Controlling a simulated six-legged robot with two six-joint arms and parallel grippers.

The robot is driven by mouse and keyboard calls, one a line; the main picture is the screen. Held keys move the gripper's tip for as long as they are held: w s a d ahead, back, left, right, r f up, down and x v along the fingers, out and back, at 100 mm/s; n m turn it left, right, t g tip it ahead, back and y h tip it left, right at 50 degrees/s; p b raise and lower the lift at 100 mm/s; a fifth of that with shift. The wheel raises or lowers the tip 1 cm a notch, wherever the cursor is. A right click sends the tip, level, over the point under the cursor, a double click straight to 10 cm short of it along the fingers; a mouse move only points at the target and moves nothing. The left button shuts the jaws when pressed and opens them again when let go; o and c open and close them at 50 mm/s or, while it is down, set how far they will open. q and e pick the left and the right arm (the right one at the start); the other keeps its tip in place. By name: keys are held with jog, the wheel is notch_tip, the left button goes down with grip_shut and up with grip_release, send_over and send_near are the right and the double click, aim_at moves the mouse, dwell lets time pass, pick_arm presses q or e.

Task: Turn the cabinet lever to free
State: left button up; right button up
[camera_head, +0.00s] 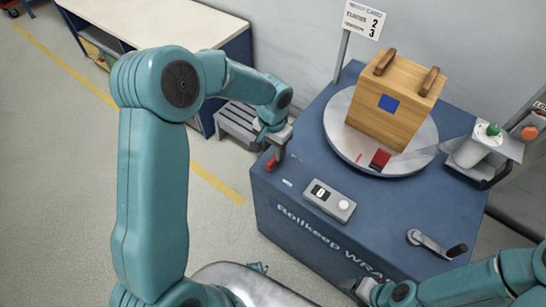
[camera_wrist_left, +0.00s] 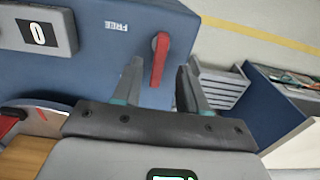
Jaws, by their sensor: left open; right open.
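The red cabinet lever (camera_head: 271,164) is at the left corner of the blue cabinet top, partly hidden by my left gripper (camera_head: 277,140). In the left wrist view the lever (camera_wrist_left: 159,58) shows whole, with its round end near the FREE label (camera_wrist_left: 117,27) and its handle running down the picture, not towards the label. My left gripper's open fingers (camera_wrist_left: 159,68) stand one on each side of the lever's handle in that view; I cannot tell whether they touch it. My right gripper (camera_head: 358,287) is low at the cabinet's front, partly out of clear sight.
A wooden box (camera_head: 393,105) with two handles stands on the round turntable (camera_head: 345,148). A counter box (camera_head: 328,201), a crank (camera_head: 437,244) and a roll holder (camera_head: 480,152) are on the cabinet (camera_head: 300,230). A workbench (camera_head: 185,25) and grey step (camera_head: 238,122) stand behind left.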

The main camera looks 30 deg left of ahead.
aim_at(273, 160)
pick_arm(q)
jog(key=shift+f, duration=2.4)
grip_shut()
